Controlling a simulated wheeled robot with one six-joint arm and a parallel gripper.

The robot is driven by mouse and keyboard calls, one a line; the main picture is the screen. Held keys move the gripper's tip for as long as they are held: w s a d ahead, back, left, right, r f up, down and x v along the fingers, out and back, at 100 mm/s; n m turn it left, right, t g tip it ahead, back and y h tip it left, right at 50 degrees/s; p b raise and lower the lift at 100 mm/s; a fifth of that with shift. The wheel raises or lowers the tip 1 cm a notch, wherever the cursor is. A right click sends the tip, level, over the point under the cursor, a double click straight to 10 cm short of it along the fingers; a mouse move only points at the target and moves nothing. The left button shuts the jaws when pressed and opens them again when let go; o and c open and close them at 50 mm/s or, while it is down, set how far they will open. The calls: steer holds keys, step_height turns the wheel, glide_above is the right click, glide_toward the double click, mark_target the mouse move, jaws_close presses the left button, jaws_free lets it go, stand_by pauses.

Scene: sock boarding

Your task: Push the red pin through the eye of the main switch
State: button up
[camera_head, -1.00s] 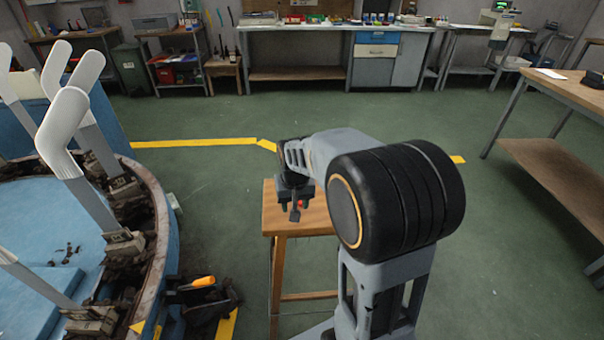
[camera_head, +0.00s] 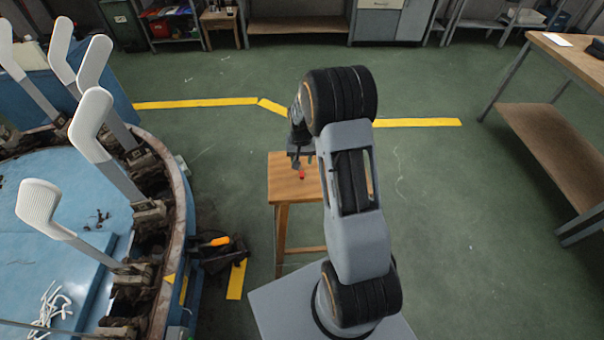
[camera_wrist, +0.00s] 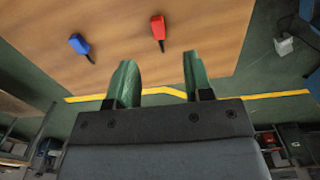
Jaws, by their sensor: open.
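The red pin (camera_wrist: 158,29) lies on a wooden stool top (camera_wrist: 215,25), its dark end pointing toward my gripper. It also shows as a small red spot just below my gripper in the head view (camera_head: 302,176). My gripper (camera_wrist: 160,75) is open and empty, its two green fingers apart and pointing toward the stool top. The red pin is beyond the fingertips, roughly in line with the gap. A black fixture with an orange handle (camera_head: 217,241) stands left of the stool; it may be the main switch. I cannot make out its eye.
A blue pin (camera_wrist: 79,44) lies left of the red pin in the wrist view. A round blue machine with upright white sock forms (camera_head: 93,107) stands at the left. A workbench (camera_head: 575,65) is at the right.

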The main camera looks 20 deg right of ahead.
mark_target(302, 173)
steer(key=shift+d+f, duration=0.15)
steer(key=shift+f, duration=3.4)
jaws_close()
